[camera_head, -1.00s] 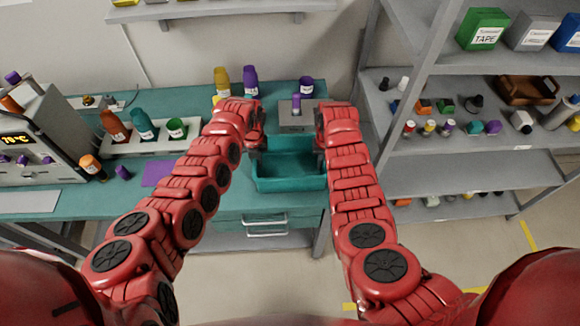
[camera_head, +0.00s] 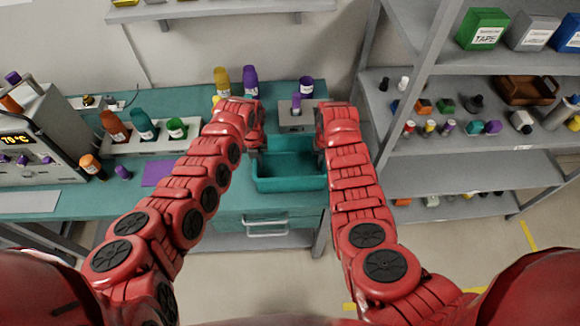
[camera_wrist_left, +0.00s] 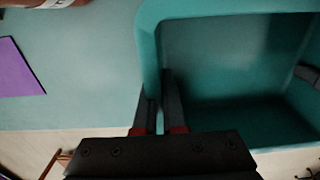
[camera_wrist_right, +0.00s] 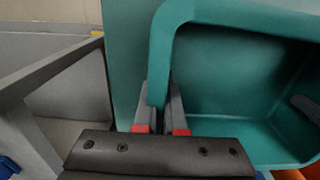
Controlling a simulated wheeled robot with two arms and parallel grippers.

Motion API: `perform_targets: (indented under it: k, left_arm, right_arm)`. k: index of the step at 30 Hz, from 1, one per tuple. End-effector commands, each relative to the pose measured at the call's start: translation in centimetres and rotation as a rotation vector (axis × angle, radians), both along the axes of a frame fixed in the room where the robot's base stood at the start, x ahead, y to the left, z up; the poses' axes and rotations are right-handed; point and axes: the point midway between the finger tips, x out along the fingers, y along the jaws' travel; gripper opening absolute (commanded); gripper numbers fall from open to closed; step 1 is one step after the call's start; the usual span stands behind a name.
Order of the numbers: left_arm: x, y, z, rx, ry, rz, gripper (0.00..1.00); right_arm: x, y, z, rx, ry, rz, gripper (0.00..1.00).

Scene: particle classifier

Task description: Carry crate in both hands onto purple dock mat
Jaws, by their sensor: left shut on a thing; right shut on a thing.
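The teal crate (camera_head: 290,184) is open-topped and looks empty, at the right part of the teal table. My left gripper (camera_head: 257,148) is shut on its left wall, and my right gripper (camera_head: 321,148) is shut on its right wall. In the left wrist view the fingers (camera_wrist_left: 160,108) straddle the crate's wall (camera_wrist_left: 148,50). In the right wrist view the fingers (camera_wrist_right: 163,108) straddle the opposite wall (camera_wrist_right: 160,60). The purple dock mat (camera_head: 158,173) lies flat and bare on the table, left of the crate. It also shows in the left wrist view (camera_wrist_left: 17,68).
A white rack (camera_head: 150,147) with several bottles stands behind the mat. An orange-capped bottle (camera_head: 93,166) and a purple piece (camera_head: 123,172) lie left of it. A grey device (camera_head: 297,117) stands behind the crate. A shelf unit (camera_head: 455,150) stands to the right.

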Motion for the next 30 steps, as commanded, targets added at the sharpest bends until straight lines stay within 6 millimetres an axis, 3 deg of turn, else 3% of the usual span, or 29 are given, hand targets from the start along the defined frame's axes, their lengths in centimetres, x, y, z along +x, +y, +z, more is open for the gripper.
perform_targets:
  k: [11, 24, 30]
  left_arm:
    - [0.0, 0.1, 0.3, 0.001, 0.0, 0.001, 0.0]
    - [0.0, 0.1, 4.6, 0.001, -0.001, 0.001, 0.0]
    - [0.0, 0.1, 5.2, 0.001, 0.0, 0.001, 0.0]
  right_arm:
    - [0.0, 0.0, 0.3, 0.0, 0.0, 0.0, 0.0]
    - [0.0, -0.1, 4.6, 0.0, -0.001, -0.001, 0.0]
    - [0.0, -0.1, 5.2, -0.001, -0.001, -0.001, 0.0]
